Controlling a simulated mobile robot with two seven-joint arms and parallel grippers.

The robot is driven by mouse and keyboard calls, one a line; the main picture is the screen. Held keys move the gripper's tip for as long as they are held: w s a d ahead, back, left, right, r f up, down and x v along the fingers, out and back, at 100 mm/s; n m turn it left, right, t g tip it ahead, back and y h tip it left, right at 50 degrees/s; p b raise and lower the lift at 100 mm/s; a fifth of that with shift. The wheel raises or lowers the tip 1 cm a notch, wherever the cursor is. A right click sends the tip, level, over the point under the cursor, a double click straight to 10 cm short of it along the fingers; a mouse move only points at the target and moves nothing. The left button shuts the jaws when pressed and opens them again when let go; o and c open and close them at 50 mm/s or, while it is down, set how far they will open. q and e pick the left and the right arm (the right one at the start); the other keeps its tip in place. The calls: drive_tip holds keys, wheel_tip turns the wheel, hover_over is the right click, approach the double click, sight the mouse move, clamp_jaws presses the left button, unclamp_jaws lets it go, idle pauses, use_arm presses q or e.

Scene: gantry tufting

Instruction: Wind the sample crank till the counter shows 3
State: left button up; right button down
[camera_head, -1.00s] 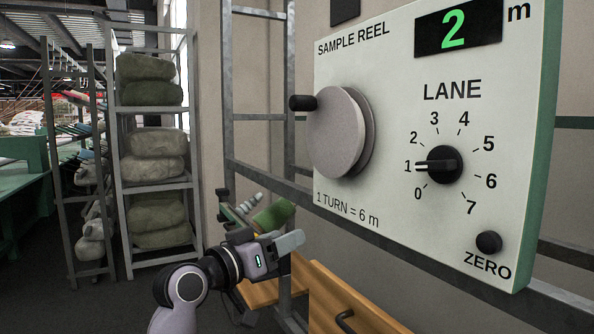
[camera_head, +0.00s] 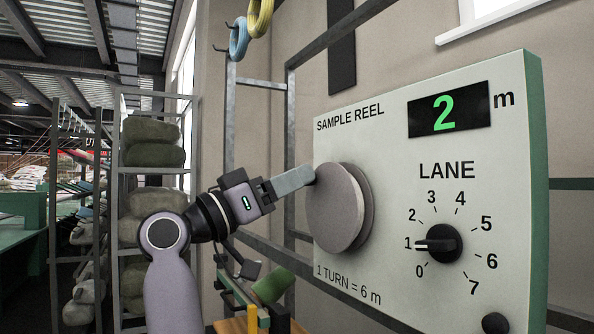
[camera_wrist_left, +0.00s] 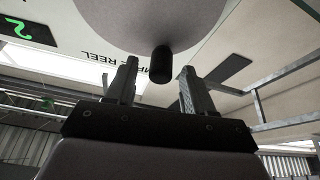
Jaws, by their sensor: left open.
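The sample crank is a round grey disc (camera_head: 334,208) on the white sample reel panel (camera_head: 390,150). Its black knob (camera_wrist_left: 161,62) shows in the left wrist view, standing out from the disc's rim between my open fingers, with a gap on each side. In the head view my left gripper (camera_head: 296,180) is at the disc's upper left edge and mostly hides the knob. In the left wrist view the gripper (camera_wrist_left: 158,85) is open and empty. The counter (camera_head: 448,110) shows a green 2 m. My right gripper is not in view.
The lane dial (camera_head: 438,244) points at 1, right of the disc. A black zero button (camera_head: 495,323) is at the bottom edge. Metal rails stand behind the panel. A shelf of rolled bundles (camera_head: 153,143) is at the left.

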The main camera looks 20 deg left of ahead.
use_arm(q)
drive_tip(key=shift+x, duration=0.9)
clamp_jaws()
drive_tip(key=shift+s+d+m+g+h+b, duration=0.1)
drive_tip(key=shift+m+g+h+b, duration=0.15)
drive_tip(key=shift+m+b, duration=0.3)
drive_tip(key=shift+s+d+m+g+h+b, duration=0.15)
drive_tip(key=shift+m+h+b, duration=0.15)
drive_tip(key=shift+m, duration=0.35)
drive_tip(key=shift+s+d+r+m+g+h+b, duration=0.15)
drive_tip(key=shift+m+h+b, duration=0.1)
drive_tip(key=shift+m, duration=0.35)
drive_tip(key=shift+d+r+m+g+h+b, duration=0.1)
drive_tip(key=shift+m+g+b, duration=0.1)
drive_tip(key=shift+m, duration=0.4)
drive_tip(key=m, duration=0.1)
drive_tip(key=m+g+h, duration=0.1)
drive_tip(key=d+m, duration=0.1)
drive_tip(key=shift+s+r+g, duration=0.25)
drive_tip(key=shift+s, duration=0.1)
drive_tip(key=shift+a, duration=0.1)
unclamp_jaws()
